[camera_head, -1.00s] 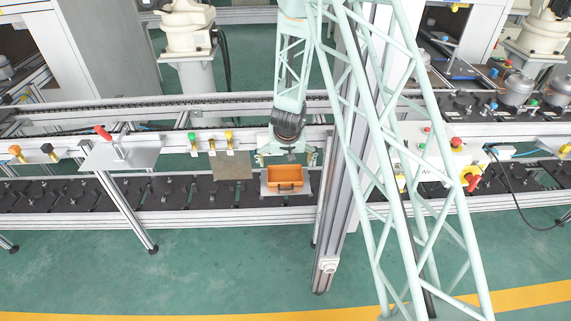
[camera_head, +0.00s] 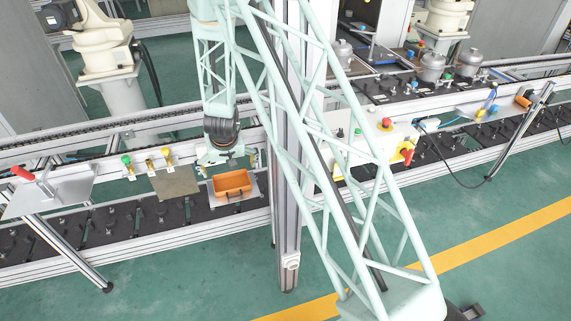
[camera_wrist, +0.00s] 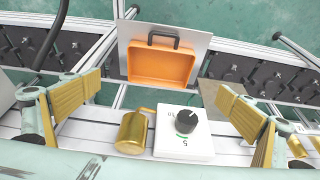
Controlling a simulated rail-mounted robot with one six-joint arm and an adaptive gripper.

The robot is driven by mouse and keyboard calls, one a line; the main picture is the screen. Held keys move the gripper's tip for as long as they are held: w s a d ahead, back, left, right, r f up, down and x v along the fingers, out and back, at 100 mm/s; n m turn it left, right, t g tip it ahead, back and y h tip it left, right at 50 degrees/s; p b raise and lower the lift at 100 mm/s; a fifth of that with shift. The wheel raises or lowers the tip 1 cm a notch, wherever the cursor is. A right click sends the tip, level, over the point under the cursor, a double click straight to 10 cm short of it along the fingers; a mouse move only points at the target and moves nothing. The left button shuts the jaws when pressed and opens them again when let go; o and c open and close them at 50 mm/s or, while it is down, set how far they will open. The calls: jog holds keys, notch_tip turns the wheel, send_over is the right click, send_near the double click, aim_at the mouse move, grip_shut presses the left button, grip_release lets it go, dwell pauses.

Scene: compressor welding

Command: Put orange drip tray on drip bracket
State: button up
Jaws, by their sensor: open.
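The orange drip tray (camera_head: 232,186) is a shallow open box with a dark handle on its front. It sits on a grey metal plate (camera_head: 252,186) fixed at the rail; in the wrist view the tray (camera_wrist: 160,64) lies within this plate (camera_wrist: 200,46), handle at the far side. I cannot tell for sure whether this plate is the drip bracket; an empty brownish plate (camera_head: 176,184) is just left of it in the head view. My gripper (camera_head: 229,162) is open and empty, above and behind the tray. In the wrist view its yellow-padded fingers (camera_wrist: 165,100) are spread wide, apart from the tray.
A gold mug (camera_wrist: 136,130) and a white box with a black knob (camera_wrist: 186,132) stand close below my gripper. A red-handled plate (camera_head: 50,190) is at the left. A control box (camera_head: 372,140) is to the right, beyond an upright post (camera_head: 287,200).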

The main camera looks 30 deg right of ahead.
jog(key=s+a+r+n+y, duration=0.1)
jog(key=s+a+r, duration=0.1)
jog(key=s+r, duration=0.65)
jog(key=s+a+r, duration=0.2)
jog(key=s+r, duration=0.1)
jog(key=r, duration=1.1)
jog(key=s+a+r+n+y, duration=0.1)
jog(key=s+a+r, duration=0.1)
jog(key=s+r, duration=0.65)
jog(key=s+d+r, duration=0.1)
jog(key=s+r, duration=1.2)
jog(key=s+d+r, duration=0.1)
jog(key=s, duration=1)
jog(key=s+d+r+h, duration=0.1)
jog(key=s+d+r, duration=0.1)
jog(key=s, duration=0.9)
jog(key=shift+d+r, duration=0.15)
jog(key=shift+d, duration=0.05)
jog(key=shift+a+n, duration=0.15)
jog(key=shift+n, duration=0.15)
